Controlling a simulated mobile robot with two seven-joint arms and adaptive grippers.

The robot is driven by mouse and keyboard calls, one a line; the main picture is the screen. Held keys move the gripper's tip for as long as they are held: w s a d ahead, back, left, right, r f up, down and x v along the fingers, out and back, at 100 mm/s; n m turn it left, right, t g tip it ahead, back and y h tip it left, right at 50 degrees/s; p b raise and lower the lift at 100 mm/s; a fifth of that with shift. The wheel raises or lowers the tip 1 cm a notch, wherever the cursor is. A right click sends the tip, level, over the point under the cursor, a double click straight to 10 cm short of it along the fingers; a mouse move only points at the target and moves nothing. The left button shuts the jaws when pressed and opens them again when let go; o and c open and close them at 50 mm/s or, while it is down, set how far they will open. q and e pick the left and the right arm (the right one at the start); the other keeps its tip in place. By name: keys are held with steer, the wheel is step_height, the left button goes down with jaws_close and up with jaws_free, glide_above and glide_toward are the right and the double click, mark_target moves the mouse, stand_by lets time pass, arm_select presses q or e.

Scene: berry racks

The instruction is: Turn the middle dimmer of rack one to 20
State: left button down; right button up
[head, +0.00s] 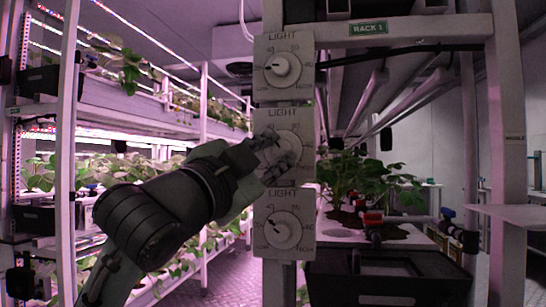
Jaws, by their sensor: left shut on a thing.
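Three grey light dimmer panels are stacked on the post beside the green "RACK 1" sign (368,28). The middle dimmer (303,120) has its knob mostly covered by my left gripper (277,152). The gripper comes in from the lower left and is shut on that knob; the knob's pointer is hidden. The top dimmer (282,69) has a white round knob with its dark mark toward the left. The bottom dimmer (283,231) has its dark mark toward the upper left. My right gripper is not in view.
Left of the post, plant shelves (110,95) with pink light run back along an aisle. A dark pipe (400,53) crosses near the top dimmer. A pale shelf (510,215) juts in at right.

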arm_select(q)
steer(key=n, duration=0.1)
steer(key=n+y, duration=0.1)
steer(key=n+t, duration=0.1)
steer(key=n, duration=0.1)
steer(key=shift+d+f, duration=0.2)
steer(key=shift+f, duration=0.05)
steer(key=n+t+y, duration=0.1)
steer(key=n+y, duration=0.1)
steer(key=n, duration=0.1)
steer(key=shift+d+n+b, duration=0.1)
steer(key=shift+n+b, duration=0.3)
steer(key=n+t+y, duration=0.1)
steer(key=n+y, duration=0.1)
steer(key=n, duration=0.2)
steer(key=shift+d, duration=0.1)
steer(key=shift+n+t+y, duration=0.3)
steer(key=shift+n+y, duration=0.2)
steer(key=shift+n, duration=0.4)
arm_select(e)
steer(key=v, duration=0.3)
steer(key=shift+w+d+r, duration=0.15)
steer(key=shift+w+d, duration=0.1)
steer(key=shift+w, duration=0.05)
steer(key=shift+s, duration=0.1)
arm_select(q)
steer(key=c, duration=1.3)
jaws_free()
steer(key=shift+o, duration=0.2)
steer(key=shift+s, duration=0.1)
